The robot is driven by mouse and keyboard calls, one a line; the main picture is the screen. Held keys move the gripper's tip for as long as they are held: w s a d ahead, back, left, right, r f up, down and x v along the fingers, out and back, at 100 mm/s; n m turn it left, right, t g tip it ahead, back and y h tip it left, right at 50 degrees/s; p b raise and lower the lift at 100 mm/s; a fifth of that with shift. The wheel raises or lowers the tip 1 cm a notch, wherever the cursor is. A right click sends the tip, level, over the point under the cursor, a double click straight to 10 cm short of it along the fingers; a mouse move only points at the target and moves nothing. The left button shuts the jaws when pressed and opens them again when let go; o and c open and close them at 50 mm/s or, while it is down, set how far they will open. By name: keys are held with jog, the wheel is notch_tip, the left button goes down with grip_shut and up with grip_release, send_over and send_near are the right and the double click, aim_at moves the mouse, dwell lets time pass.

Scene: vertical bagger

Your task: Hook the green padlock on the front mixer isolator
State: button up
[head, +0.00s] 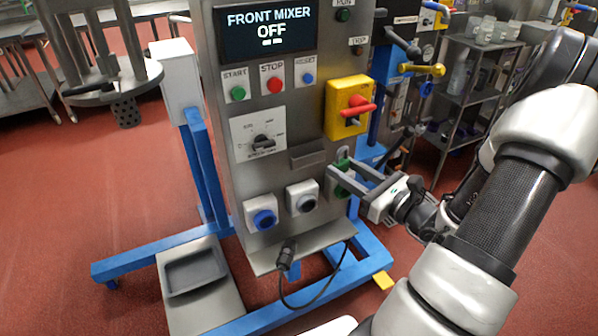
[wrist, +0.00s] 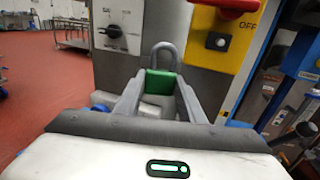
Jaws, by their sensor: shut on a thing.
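The green padlock (wrist: 160,84) is upright between my fingertips in the wrist view, its grey shackle pointing up. My gripper (wrist: 158,92) is shut on its body. In the head view my gripper (head: 343,170) is in front of the panel's lower right, and the padlock (head: 343,164) is partly hidden by the fingers. The front mixer isolator is a yellow box with a red handle (head: 350,106), above the padlock and apart from it. In the wrist view the isolator (wrist: 218,45) is up and to the right of the shackle, with "OFF" beside it.
The steel panel (head: 285,165) has a display reading "FRONT MIXER OFF", push buttons, a selector (head: 259,138) and a small ledge (head: 308,156) left of my gripper. Blue (head: 262,215) and black (head: 302,197) round fittings are below. A shelf rack (head: 470,90) stands behind right.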

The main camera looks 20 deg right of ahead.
jog(key=s+d+r+m+t+h+p, duration=0.1)
jog(key=s+d+r+m+h+p, duration=0.15)
jog(key=s+d+h, duration=0.4)
jog(key=y+b, duration=0.1)
jog(key=y, duration=0.1)
send_near(349, 135)
jog(key=shift+w+d+r+m, duration=0.1)
jog(key=shift+w+r+m, duration=0.05)
jog(key=shift+w, duration=0.6)
jog(key=shift+w+d+r+m, duration=0.1)
jog(key=shift+w+r, duration=0.05)
jog(key=shift+w, duration=0.6)
jog(key=shift+w, duration=0.1)
jog(key=shift+w+a, duration=0.15)
jog(key=shift+w, duration=1)
jog(key=shift+w, duration=0.65)
dwell(0.5)
jog(key=shift+a+f+b, duration=0.1)
jog(key=shift+f+b, duration=0.3)
dwell(0.7)
jog(key=o, duration=1)
jog(key=shift+o, duration=0.5)
jog(key=shift+a, duration=0.1)
